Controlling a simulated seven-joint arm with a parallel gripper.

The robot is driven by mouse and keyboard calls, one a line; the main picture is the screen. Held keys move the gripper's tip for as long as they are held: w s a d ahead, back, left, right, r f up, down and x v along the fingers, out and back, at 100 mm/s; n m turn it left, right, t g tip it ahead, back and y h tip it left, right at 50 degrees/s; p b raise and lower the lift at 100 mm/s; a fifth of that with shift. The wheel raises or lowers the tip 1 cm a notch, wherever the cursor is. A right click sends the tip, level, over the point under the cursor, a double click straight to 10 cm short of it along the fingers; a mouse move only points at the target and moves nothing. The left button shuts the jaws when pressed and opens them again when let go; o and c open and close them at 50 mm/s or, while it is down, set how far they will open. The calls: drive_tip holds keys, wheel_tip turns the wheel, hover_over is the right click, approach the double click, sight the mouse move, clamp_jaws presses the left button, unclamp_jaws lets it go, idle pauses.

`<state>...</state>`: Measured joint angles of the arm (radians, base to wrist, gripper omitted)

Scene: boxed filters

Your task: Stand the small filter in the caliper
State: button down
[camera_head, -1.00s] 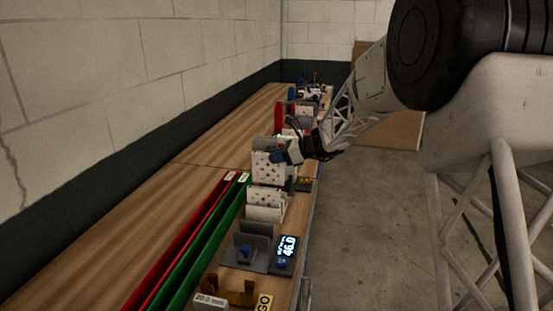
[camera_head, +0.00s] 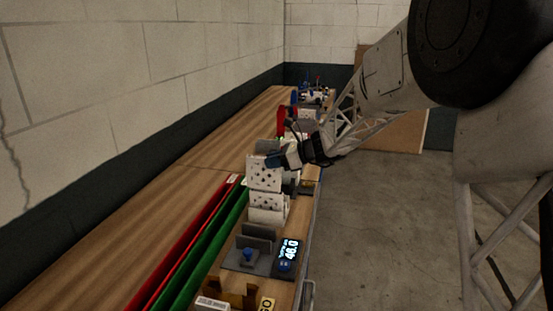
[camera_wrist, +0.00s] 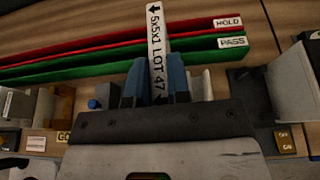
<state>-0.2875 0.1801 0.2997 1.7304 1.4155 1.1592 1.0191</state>
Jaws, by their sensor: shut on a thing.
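My gripper (camera_head: 273,160) is shut on a small white filter (camera_head: 264,177), holding it by its top edge. The filter's broad face has dark holes and faces the head camera. The caliper (camera_head: 240,262) is a grey base with an upright grey plate and a blue knob (camera_head: 248,254). It stands nearer the head camera, apart from the held filter. Its display (camera_head: 289,250) is lit; the digits are small.
Another white holed piece (camera_head: 267,205) stands between the held filter and the caliper. Red (camera_head: 190,222) and green (camera_head: 208,238) channels run along the left. A bronze gauge (camera_head: 240,292) stands at the front. Bare wood lies left of the channels.

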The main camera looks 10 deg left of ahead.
drive_tip(key=s, duration=1.3)
drive_tip(key=shift+s+d+f, duration=0.15)
drive_tip(key=shift+d+f, duration=0.05)
drive_tip(key=shift+d, duration=0.2)
drive_tip(key=shift+f, duration=2.35)
drive_tip(key=shift+f, duration=2.85)
idle(1.1)
